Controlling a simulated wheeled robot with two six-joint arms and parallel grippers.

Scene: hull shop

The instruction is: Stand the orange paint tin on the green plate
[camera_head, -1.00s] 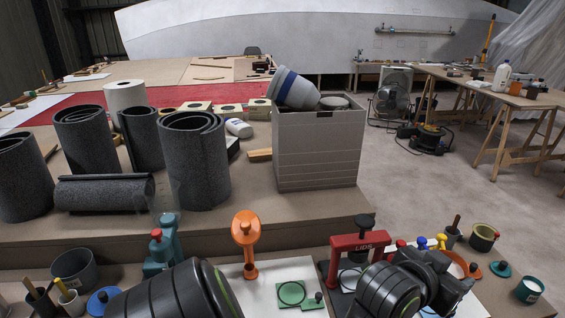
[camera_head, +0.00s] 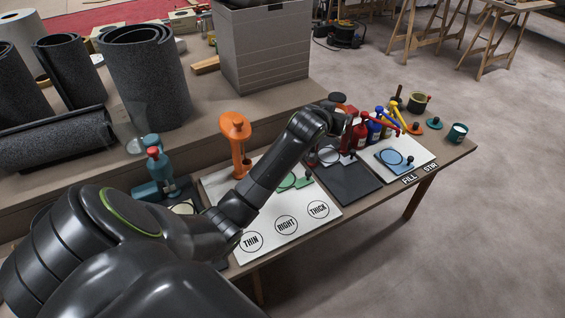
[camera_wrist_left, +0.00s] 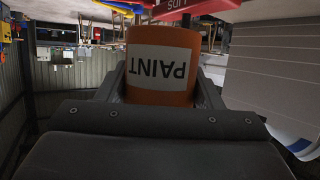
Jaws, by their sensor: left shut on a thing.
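The orange paint tin (camera_wrist_left: 160,65) with a white PAINT label fills the middle of the left wrist view. My left gripper (camera_wrist_left: 162,88) is shut on it, one finger at each side. The lettering is upside down there, as is the scene around it. In the head view my left arm reaches across the table to the red LIDS stand; its wrist hides the tin. The green plate (camera_head: 286,184) lies on the white board and shows only in part behind my forearm. My right gripper is in neither current view.
An orange stand (camera_head: 236,143) rises left of the green plate. A dark mat (camera_head: 352,184) and a blue plate (camera_head: 385,163) lie to the right. Red, blue and yellow bottles (camera_head: 378,126) crowd behind. A teal device (camera_head: 154,172) stands at left.

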